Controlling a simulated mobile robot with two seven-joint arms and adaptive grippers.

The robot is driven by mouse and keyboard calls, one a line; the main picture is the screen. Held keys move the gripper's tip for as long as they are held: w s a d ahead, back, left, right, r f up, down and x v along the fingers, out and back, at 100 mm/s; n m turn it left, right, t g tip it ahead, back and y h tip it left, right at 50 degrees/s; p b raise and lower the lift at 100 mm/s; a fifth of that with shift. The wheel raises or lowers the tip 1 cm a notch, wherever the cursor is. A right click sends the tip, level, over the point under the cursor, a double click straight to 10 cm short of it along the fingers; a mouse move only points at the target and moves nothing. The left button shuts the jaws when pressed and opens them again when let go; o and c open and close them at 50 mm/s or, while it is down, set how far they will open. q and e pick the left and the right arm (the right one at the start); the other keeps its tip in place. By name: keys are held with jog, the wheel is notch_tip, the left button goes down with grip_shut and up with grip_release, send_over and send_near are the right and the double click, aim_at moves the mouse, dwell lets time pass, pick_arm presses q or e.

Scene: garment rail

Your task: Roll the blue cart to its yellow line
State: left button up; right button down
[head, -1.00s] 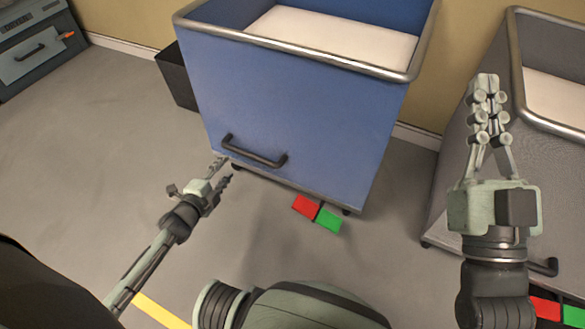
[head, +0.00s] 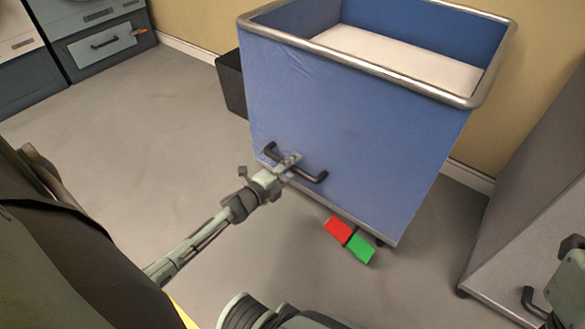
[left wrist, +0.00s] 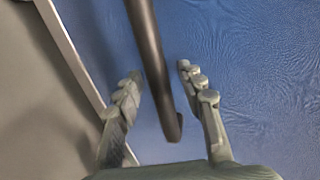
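The blue cart (head: 350,120) stands against the back wall, with a metal rim and a white load inside. Its dark handle (head: 312,178) is low on the front face. A strip of yellow line (head: 183,314) shows at the bottom edge, mostly hidden by my body. My left gripper (head: 290,163) is at the handle. In the left wrist view its open fingers (left wrist: 160,76) stand on either side of the handle bar (left wrist: 148,55), with a gap visible on the right side. My right gripper (head: 566,285) is cut off by the right edge; its fingers cannot be made out.
A red pedal (head: 338,230) and a green pedal (head: 361,249) stick out under the cart's front. A grey cart (head: 530,210) stands to the right, a black bin (head: 232,84) behind left, and grey cabinets (head: 105,45) far left. The floor at left is clear.

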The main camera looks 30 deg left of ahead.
pick_arm(q)
jog(key=shift+c, duration=0.3)
grip_shut()
